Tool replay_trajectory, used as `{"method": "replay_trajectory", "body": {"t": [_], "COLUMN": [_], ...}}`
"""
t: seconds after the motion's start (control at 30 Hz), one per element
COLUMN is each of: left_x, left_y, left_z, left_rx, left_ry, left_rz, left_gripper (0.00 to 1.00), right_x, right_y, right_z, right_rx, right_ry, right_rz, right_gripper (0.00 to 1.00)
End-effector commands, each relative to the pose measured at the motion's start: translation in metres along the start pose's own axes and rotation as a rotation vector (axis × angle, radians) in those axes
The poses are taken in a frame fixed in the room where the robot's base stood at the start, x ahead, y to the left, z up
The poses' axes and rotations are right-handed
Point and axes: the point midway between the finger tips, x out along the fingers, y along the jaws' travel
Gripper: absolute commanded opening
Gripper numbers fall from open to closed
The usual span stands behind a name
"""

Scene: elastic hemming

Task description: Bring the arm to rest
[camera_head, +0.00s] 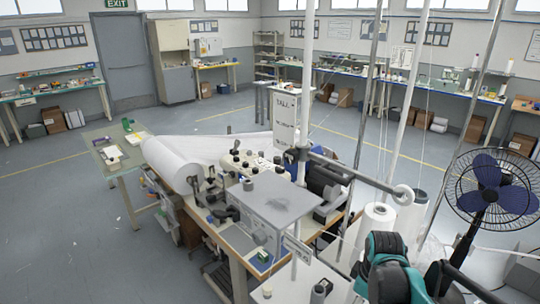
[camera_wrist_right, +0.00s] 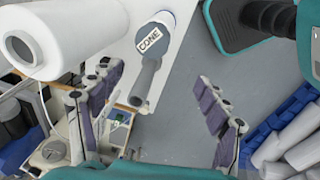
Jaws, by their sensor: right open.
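My right arm (camera_head: 388,272), teal and black, comes in at the bottom right of the head view, beside the sewing station. Its fingers cannot be made out there. In the right wrist view my right gripper (camera_wrist_right: 155,80) is open. Its two grey-purple fingers stand wide apart with nothing held between them. Behind the gap a grey post with a label reading CONE (camera_wrist_right: 149,40) shows below, apart from the fingers as far as I can tell. My left gripper is not in view.
White thread cones (camera_head: 376,226) and thin upright poles stand close to my right arm. A blue fan (camera_head: 490,190) is at the right. The sewing table (camera_head: 238,256) holds a machine and a white fabric roll (camera_head: 172,164). Open floor (camera_head: 60,230) lies at the left.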

Motion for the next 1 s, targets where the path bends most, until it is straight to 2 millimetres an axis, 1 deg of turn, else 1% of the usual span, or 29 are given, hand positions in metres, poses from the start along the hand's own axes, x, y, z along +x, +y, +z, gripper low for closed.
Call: {"method": "replay_trajectory", "body": {"t": [0.03, 0.2, 0.3, 0.4, 0.5, 0.6, 0.7, 1.0], "left_x": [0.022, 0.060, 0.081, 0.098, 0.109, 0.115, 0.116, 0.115], "left_y": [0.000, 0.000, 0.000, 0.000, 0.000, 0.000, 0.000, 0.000], "left_z": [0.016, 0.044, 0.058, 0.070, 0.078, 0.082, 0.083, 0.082], "left_rx": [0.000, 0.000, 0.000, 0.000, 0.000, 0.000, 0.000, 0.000], "left_ry": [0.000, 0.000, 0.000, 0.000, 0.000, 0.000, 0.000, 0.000], "left_rz": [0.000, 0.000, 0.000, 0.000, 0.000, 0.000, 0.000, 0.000], "left_gripper": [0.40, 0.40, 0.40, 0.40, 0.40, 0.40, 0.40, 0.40], "right_x": [0.017, 0.041, 0.058, 0.075, 0.088, 0.095, 0.097, 0.095], "right_y": [-0.018, -0.063, -0.088, -0.108, -0.121, -0.129, -0.132, -0.132], "right_z": [0.002, 0.004, 0.007, 0.010, 0.012, 0.013, 0.013, 0.013], "right_rx": [0.060, 0.319, 0.467, 0.595, 0.692, 0.754, 0.783, 0.788], "right_ry": [0.027, 0.159, 0.252, 0.341, 0.412, 0.459, 0.480, 0.483], "right_rz": [0.032, 0.133, 0.168, 0.183, 0.184, 0.181, 0.178, 0.177], "right_gripper": [0.76, 0.76, 0.76, 0.76, 0.76, 0.76, 0.76, 0.76]}}
